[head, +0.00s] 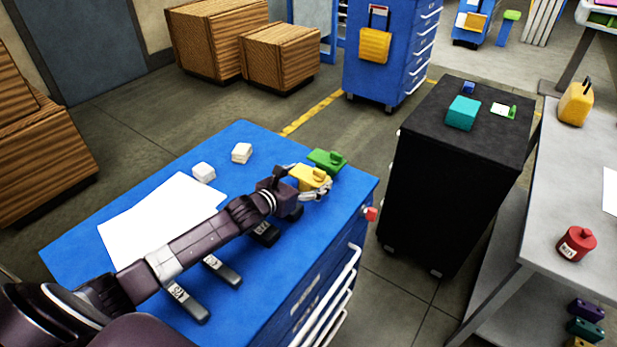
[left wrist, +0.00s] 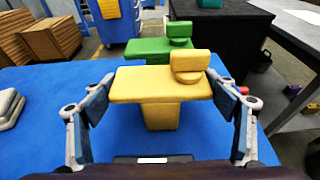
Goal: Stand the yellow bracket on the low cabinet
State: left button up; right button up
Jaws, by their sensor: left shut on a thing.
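The yellow bracket (head: 309,175) is at the far right part of the blue cabinet top. In the left wrist view the yellow bracket (left wrist: 160,86) has a flat plate, a small raised block on top and a stem below. My left gripper (head: 312,187) is shut on it, with a finger on either side. I cannot tell whether the stem touches the top. A low black cabinet (head: 450,180) stands to the right, across a gap. My right gripper is not in view.
A green bracket (head: 327,161) stands just beyond the yellow one. White blocks (head: 242,153), a paper sheet (head: 160,215) and dark labelled bars (head: 188,301) lie on the blue top (head: 85,245). A teal block (head: 463,112) sits on the black cabinet; its front top is clear.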

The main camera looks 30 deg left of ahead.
pick_arm(q)
jog(key=o, duration=1.2)
jog(key=shift+c, duration=0.2)
jog(key=o, duration=0.4)
jog(key=shift+o, duration=0.2)
jog(key=shift+s, duration=0.15)
jog(key=shift+s+a, duration=0.1)
jog(key=shift+s, duration=0.25)
jog(key=b+v, duration=0.1)
jog(key=v, duration=0.8)
jog(key=shift+s+r, duration=0.1)
jog(key=shift+s, duration=0.15)
jog(key=shift+v, duration=0.85)
jog(key=shift+w+r, duration=0.1)
